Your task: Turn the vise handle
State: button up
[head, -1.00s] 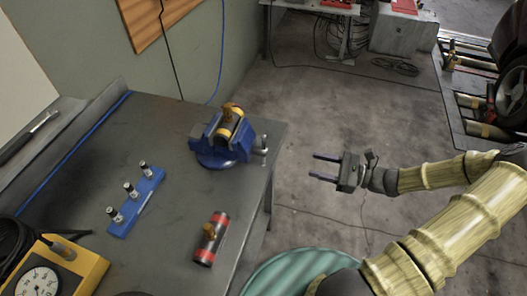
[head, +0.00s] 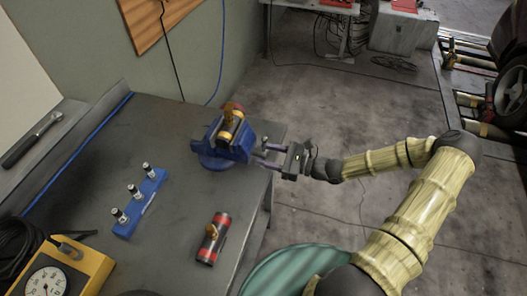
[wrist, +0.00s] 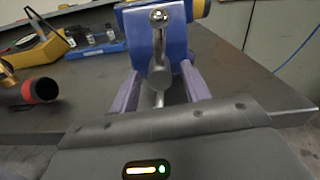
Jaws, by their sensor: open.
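The blue vise (head: 226,146) stands at the right edge of the workbench with a yellow and dark cylindrical part (head: 231,121) in its jaws. Its metal handle, with a round ball end (wrist: 158,16), shows upright in the wrist view, in front of the vise's blue body (wrist: 158,50). My gripper (head: 264,155) is open at the vise's right side. In the wrist view its two purple fingers (wrist: 158,88) lie on either side of the handle's lower part. I cannot tell whether they touch it.
On the grey workbench (head: 180,215) are a red-banded cylinder (head: 214,238), a blue rack with several small vials (head: 139,204), a yellow gauge box (head: 72,268) and a wrench (head: 32,139). A round green top (head: 285,272) is at the bottom.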

jog(key=shift+x, duration=0.8)
jog(key=c, duration=1)
jog(key=shift+r+m+p, duration=0.15)
jog(key=shift+m+p, duration=0.35)
jog(key=shift+p, duration=0.15)
